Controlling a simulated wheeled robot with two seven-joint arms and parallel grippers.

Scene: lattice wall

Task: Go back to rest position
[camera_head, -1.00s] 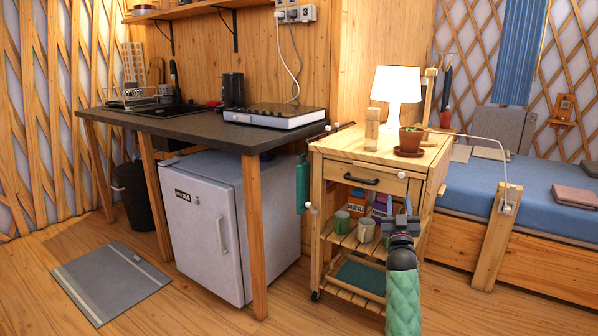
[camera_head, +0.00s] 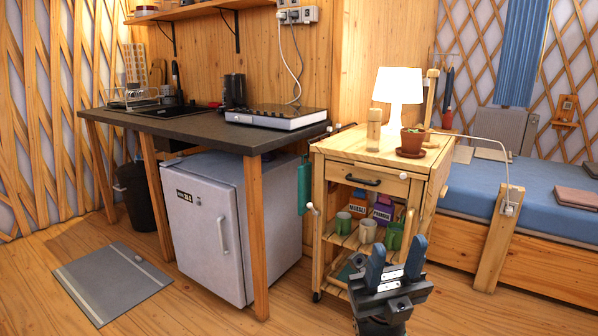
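My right gripper (camera_head: 394,261) is at the bottom right, in front of the lower part of the wooden cart (camera_head: 352,159). Its two dark blue fingers point up and stand apart with nothing between them. On the cart's middle shelf are green mugs (camera_head: 343,222) and a pale mug (camera_head: 367,231). A green mug (camera_head: 394,236) shows just behind the gripper. The gripper hides part of the lower shelf. My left gripper is not in view.
A blue bed (camera_head: 530,190) is right.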

